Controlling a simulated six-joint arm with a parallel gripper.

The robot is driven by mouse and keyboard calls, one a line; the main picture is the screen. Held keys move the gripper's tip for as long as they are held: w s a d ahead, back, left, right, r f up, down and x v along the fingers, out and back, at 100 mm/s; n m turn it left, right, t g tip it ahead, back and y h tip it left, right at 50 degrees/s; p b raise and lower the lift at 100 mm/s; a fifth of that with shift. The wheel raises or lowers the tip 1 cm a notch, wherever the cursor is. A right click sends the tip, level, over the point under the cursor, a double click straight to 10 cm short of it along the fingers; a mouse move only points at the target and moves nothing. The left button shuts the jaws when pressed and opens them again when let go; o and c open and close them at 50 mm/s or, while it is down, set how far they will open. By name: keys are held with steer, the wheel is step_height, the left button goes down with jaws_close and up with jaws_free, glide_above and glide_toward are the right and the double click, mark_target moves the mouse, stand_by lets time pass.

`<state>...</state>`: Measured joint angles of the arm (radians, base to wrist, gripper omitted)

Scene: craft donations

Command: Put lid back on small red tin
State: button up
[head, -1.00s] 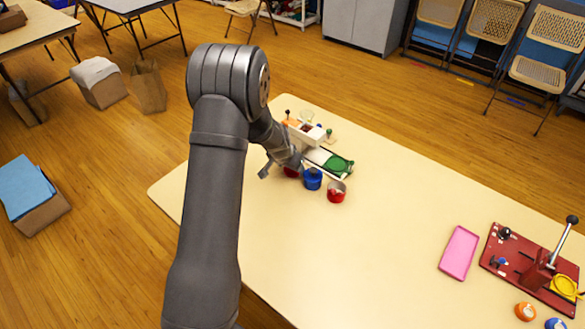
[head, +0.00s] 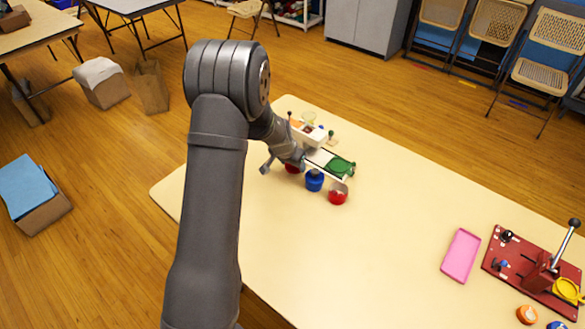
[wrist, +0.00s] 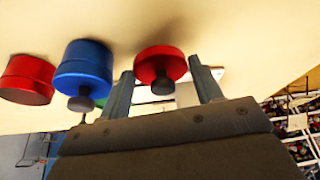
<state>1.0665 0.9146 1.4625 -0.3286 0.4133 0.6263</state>
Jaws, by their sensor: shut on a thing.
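The red lid (wrist: 152,58), with a dark knob, sits between the two fingers of my gripper (wrist: 160,66) in the wrist view. In the head view my gripper (head: 293,164) is at the left end of the row, and a bit of the lid's red (head: 291,169) shows below it. A red tin (head: 338,197) stands at the right end of the row, its top greyish and without a knob; it also shows in the wrist view (wrist: 26,82). My wrist hides part of the lid in the head view.
A blue tin (head: 314,183) with a dark knob stands between lid and red tin. Behind are a green object (head: 340,167) and a white box (head: 312,137). A pink tray (head: 461,256) and a red press (head: 530,271) lie right. The table's middle is clear.

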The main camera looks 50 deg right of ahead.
mark_target(295, 168)
steer(key=r, duration=0.4)
steer(key=s+r, duration=0.1)
steer(key=r, duration=0.2)
steer(key=shift+s+d, duration=0.1)
steer(key=shift+d, duration=0.05)
steer(key=s+r+m+g, duration=0.2)
steer(key=s+m, duration=0.4)
steer(key=s, duration=1)
steer(key=shift+f, duration=3.15)
steer(key=shift+f, duration=0.15)
steer(key=o, duration=1.4)
steer(key=shift+c, duration=0.2)
